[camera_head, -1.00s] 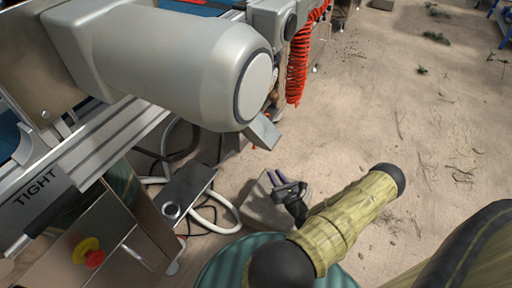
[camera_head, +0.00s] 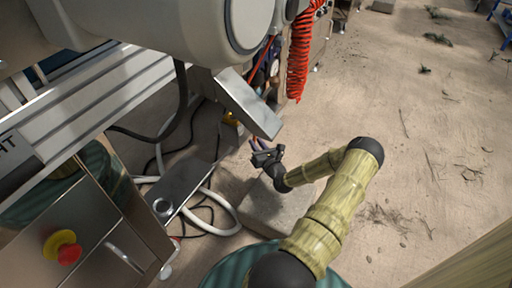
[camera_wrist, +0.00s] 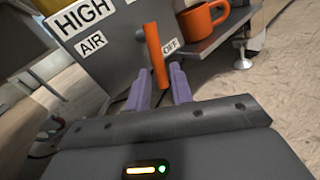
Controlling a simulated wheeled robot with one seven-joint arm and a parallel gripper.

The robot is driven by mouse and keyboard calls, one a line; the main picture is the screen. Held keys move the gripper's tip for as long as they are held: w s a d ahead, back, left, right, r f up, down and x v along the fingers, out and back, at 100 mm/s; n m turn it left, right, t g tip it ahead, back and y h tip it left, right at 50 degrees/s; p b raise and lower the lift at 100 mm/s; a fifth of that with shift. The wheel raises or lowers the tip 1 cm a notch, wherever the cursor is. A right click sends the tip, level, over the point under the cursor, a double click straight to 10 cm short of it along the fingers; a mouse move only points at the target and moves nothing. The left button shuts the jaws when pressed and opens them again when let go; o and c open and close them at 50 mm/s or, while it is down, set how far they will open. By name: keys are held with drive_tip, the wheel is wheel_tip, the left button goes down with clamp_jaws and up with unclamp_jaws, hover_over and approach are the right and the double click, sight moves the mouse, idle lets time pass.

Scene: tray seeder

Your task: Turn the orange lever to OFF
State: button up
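The orange lever (camera_wrist: 157,55) shows in the wrist view on a grey panel, long and nearly upright, slightly tilted. An OFF label (camera_wrist: 171,46) is just right of it; an AIR label (camera_wrist: 92,43) and a HIGH label (camera_wrist: 83,15) are to the left. My gripper (camera_wrist: 160,76) is open, its two purple fingers apart. The lever's lower end appears between the fingertips in the picture; I cannot tell whether they touch it. In the head view my gripper (camera_head: 259,144) is beside the machine, and I cannot make out the lever there.
An orange mug (camera_wrist: 203,19) stands on a shelf right of the panel. White hoses (camera_head: 214,222) lie below. Open floor is on the right.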

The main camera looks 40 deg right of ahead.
drive_tip(key=shift+w+d, duration=0.1)
drive_tip(key=shift+w, duration=0.4)
drive_tip(key=shift+c, duration=0.2)
clamp_jaws()
